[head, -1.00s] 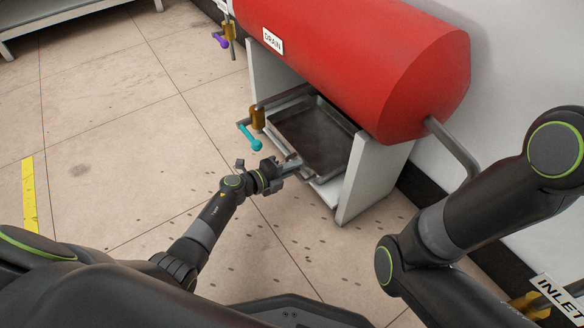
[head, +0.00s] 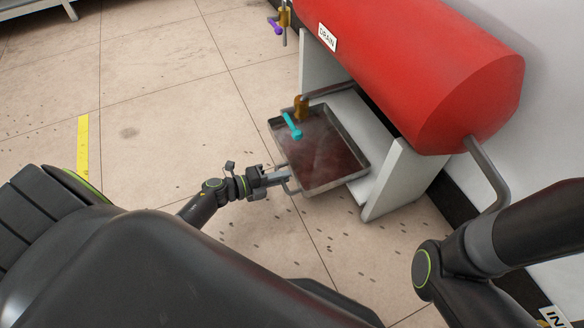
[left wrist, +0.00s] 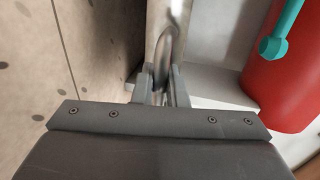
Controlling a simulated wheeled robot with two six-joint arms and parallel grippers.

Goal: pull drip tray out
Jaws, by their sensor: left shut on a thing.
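The drip tray (head: 326,148) is a shallow metal pan with a dark, stained inside. In the head view it sticks out from under the red tank, with its back part still between the white supports. My left gripper (head: 285,178) is at the tray's front edge, shut on its handle (head: 287,185). In the left wrist view the two fingers (left wrist: 160,88) close around the metal handle (left wrist: 167,50). My right gripper is out of frame; only my right arm shows at the right.
The red tank (head: 430,70) rests on white supports (head: 398,180). A brass valve with a teal lever (head: 291,125) hangs over the tray. Another valve with a purple lever (head: 275,26) is at the back. The tiled floor (head: 150,130) to the left is open.

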